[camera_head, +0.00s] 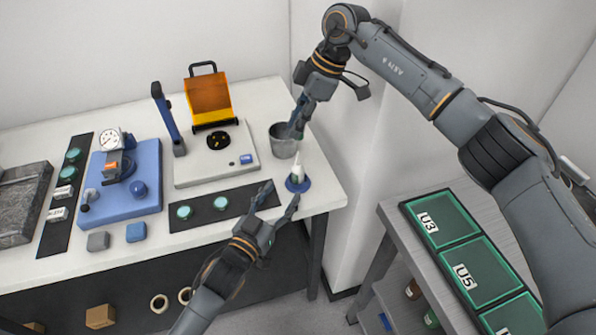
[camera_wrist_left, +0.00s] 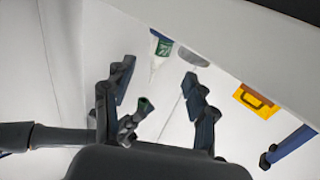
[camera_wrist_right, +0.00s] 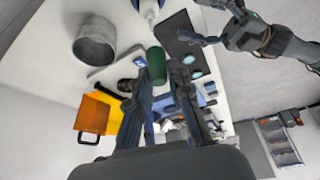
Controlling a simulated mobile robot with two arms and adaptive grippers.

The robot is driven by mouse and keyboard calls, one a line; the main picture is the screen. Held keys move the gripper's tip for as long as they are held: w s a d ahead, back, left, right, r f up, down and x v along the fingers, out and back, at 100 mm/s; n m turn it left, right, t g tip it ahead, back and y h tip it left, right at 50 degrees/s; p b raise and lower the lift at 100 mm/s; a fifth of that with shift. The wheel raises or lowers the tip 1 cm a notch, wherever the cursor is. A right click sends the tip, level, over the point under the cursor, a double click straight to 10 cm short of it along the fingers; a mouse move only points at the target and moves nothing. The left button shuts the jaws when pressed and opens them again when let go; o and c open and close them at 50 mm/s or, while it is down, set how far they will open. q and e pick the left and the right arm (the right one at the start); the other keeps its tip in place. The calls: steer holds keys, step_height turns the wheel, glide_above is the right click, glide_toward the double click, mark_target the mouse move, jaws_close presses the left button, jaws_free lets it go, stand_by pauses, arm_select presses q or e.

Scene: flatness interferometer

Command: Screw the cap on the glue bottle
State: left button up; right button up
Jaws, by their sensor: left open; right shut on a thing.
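The white glue bottle (camera_head: 297,171) with a green label and narrow nozzle stands upright on a blue round base (camera_head: 298,185) near the bench's right end. It also shows in the left wrist view (camera_wrist_left: 160,47). My left gripper (camera_head: 281,196) is open, its fingertips just in front of the bottle, not closed on it. My right gripper (camera_head: 297,127) is above and behind the bottle, beside the metal cup. It is shut on the green cap (camera_wrist_right: 156,66), which is apart from the bottle. The cap is hard to make out in the head view.
A metal cup (camera_head: 283,142) stands close behind the bottle. Left of it is a pale instrument base (camera_head: 190,175) with an orange cover (camera_head: 208,101). A dark mat (camera_head: 200,223) with green discs lies left of the bottle. The bench edge is near.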

mark_target(295, 175)
arm_select(q)
steer(key=x, duration=0.9)
steer(key=shift+w+d, duration=0.1)
steer(key=shift+w, duration=0.15)
jaws_close()
